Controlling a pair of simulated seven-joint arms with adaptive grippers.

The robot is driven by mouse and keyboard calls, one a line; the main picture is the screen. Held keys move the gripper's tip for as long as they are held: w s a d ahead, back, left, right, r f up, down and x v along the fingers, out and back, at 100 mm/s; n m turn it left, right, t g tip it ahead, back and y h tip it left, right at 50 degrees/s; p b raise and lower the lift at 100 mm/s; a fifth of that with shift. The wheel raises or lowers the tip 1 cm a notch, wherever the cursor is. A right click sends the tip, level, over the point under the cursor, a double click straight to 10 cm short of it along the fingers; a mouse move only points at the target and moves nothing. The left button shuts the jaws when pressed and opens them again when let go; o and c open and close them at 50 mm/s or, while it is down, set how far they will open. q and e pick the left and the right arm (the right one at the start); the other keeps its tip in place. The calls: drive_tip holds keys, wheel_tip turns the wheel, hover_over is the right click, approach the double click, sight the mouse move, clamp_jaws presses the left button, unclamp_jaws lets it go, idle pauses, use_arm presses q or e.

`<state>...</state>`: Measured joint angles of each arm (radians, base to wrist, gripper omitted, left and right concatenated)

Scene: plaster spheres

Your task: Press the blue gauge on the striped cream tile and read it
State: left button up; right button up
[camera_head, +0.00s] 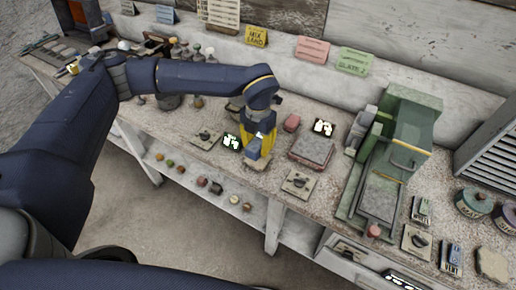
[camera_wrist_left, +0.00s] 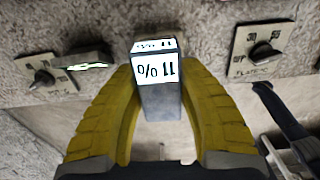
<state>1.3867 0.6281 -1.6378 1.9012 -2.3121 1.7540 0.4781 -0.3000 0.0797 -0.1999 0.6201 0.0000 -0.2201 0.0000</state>
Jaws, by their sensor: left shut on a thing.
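The blue gauge (camera_head: 254,148) is a small blue-grey block between the yellow fingers of my left gripper (camera_head: 260,143), low over the bench near its front edge. In the left wrist view both fingers of my left gripper (camera_wrist_left: 160,100) are closed on the sides of the gauge (camera_wrist_left: 158,103). Its white display faces the camera and appears upside down, reading 11 %. The gauge's far end is hidden, so I cannot tell whether it touches anything. A cream slab (camera_head: 492,263) lies at the bench's right end; I cannot make out stripes. My right gripper is not in view.
Dial plates (camera_head: 299,183) (camera_head: 207,136) flank the gripper. A grey-topped reddish block (camera_head: 312,150) stands just right of it, and a green machine (camera_head: 408,140) farther right. Several small round pieces (camera_head: 216,187) line the lower shelf. Jars and knobs crowd the bench's left part.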

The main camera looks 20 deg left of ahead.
sight(258, 141)
use_arm(q)
drive_tip(key=shift+r, duration=1.65)
